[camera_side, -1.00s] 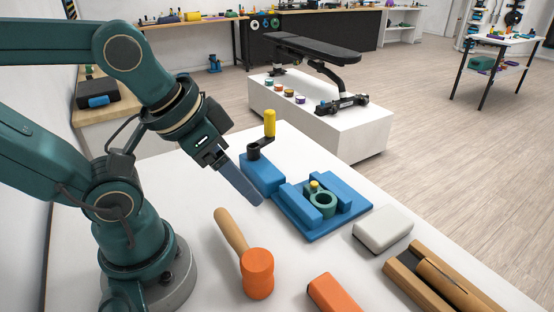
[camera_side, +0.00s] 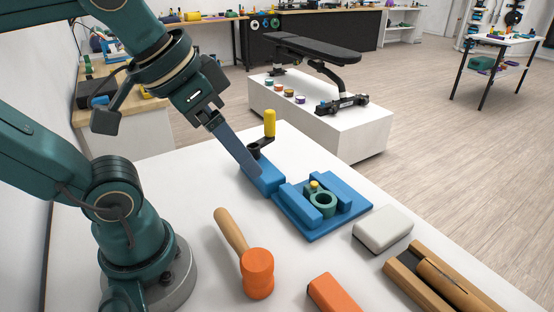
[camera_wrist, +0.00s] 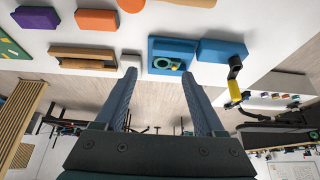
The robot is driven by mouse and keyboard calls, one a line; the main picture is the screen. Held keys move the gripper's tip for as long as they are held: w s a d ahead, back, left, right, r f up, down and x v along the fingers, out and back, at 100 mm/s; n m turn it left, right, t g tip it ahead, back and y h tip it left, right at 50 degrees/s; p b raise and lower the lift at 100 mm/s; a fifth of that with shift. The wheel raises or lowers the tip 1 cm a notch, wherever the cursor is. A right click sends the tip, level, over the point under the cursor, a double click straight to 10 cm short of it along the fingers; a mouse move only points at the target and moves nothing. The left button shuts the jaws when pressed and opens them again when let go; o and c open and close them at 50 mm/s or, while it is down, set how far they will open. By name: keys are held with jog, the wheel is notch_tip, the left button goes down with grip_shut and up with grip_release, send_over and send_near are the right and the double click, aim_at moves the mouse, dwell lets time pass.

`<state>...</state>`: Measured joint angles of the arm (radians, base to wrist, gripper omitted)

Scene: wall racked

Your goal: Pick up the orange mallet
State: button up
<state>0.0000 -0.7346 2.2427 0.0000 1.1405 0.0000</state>
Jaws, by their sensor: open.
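The orange mallet (camera_side: 257,272) lies on the white bench near the front in the side view. Its orange head points toward the camera and its tan wooden handle points back and left. In the wrist view, parts of the mallet (camera_wrist: 130,4) show at the top edge, cut off by the frame. My gripper (camera_side: 256,172) is above the far part of the bench, by the blue crank block and well apart from the mallet. In the wrist view, its two fingers (camera_wrist: 159,75) are spread with nothing between them.
A blue block with a yellow crank handle (camera_side: 269,123) stands near my fingers. Beside it is a blue fixture (camera_side: 341,217) holding a green ring. An orange block (camera_side: 334,294), a pale rounded block (camera_side: 383,230) and a wooden holder (camera_side: 418,287) lie to the right.

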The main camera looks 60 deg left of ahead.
aim_at(249, 248)
jog(key=d+f+m+g+y, duration=0.1)
jog(key=f+m+g, duration=0.1)
jog(key=f+m, duration=0.3)
jog(key=d+f+m+g+y, duration=0.1)
jog(key=f+m+y, duration=0.1)
jog(key=f+m, duration=0.3)
jog(key=s+d+f+m+g+y, duration=0.1)
jog(key=f+m+g, duration=0.1)
jog(key=f+m, duration=0.3)
jog(key=shift+d+m+g+y, duration=0.15)
jog(key=shift+d+m, duration=0.05)
jog(key=shift+m, duration=0.55)
jog(key=shift+d+m+g+y, duration=0.15)
jog(key=shift+m, duration=0.6)
jog(key=shift+x, duration=2.65)
jog(key=shift+w+d, duration=0.1)
jog(key=shift+d, duration=0.05)
grip_shut()
